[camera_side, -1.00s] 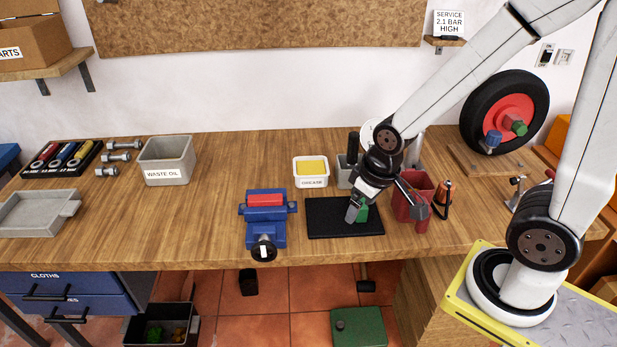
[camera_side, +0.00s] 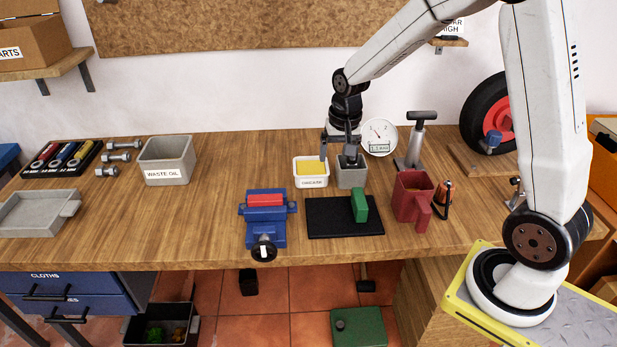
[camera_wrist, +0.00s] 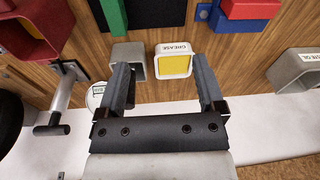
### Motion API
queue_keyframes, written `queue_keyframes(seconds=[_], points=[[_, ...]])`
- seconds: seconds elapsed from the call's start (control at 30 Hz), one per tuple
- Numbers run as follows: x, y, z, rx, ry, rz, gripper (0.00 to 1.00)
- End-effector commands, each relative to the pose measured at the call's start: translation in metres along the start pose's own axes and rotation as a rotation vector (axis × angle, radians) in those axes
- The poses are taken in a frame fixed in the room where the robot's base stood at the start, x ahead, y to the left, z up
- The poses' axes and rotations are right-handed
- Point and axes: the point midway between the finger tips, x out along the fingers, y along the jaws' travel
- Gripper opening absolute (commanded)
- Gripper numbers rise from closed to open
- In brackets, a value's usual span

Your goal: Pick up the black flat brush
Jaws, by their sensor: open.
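My gripper (camera_side: 338,157) is open above the back of the bench, over the grey container (camera_side: 351,175) and the white grease tub (camera_side: 311,174). In the wrist view its two fingers (camera_wrist: 160,75) stand wide apart, with nothing seen held between them. The grey container (camera_wrist: 128,54) shows there beside the left finger, and the grease tub (camera_wrist: 174,62) lies between the fingertips and a little beyond. I cannot clearly make out the black flat brush; the fingers cover the space above the grey container in the side view.
A black mat (camera_side: 330,222) with a green block (camera_side: 359,205) lies in front. A blue vise (camera_side: 265,225) is left of it, a red pot (camera_side: 410,195) right. A round gauge (camera_side: 379,136) and a pump (camera_side: 415,140) stand behind. The bench between the vise and the waste oil bin (camera_side: 167,160) is clear.

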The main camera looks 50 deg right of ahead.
Motion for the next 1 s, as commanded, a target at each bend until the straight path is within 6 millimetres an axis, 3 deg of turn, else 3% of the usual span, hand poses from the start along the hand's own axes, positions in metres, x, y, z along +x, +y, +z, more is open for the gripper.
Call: queue_keyframes(seconds=[0.3,0.6,0.8,1.0], points=[[0.011,0.026,-0.083,0.383,-0.04,0.043,0.87],[0.022,0.066,-0.146,0.724,-0.07,0.085,0.87],[0.026,0.083,-0.165,0.853,-0.08,0.102,0.87],[0.027,0.087,-0.169,0.883,-0.083,0.107,0.87]])
